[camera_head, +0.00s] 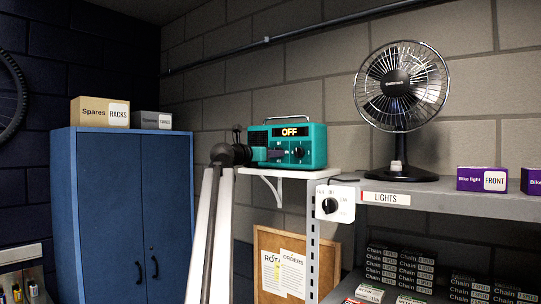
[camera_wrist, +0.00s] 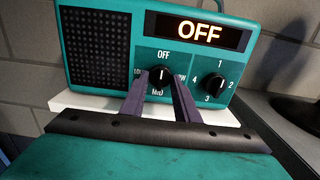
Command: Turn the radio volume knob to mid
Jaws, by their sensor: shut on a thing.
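The teal radio (camera_head: 315,146) stands on a small white shelf, and its display reads OFF. It fills the top of the wrist view (camera_wrist: 100,12). Its black volume knob (camera_wrist: 160,76) has a white mark pointing up at OFF. MID is printed below the knob; the labels at its left and right are partly covered by my fingers. My gripper (camera_wrist: 160,84) has its two dark purple fingers closed on the sides of the knob. In the head view my gripper (camera_head: 282,153) reaches the radio front from the left, and the volume knob is hidden.
A second knob (camera_wrist: 214,86), numbered 1 to 4, sits just right on the radio. A dial plate (camera_head: 335,203) is on the shelf post below right. A black fan (camera_head: 398,100) stands right on the grey shelf (camera_head: 440,199). A blue cabinet (camera_head: 120,215) stands left.

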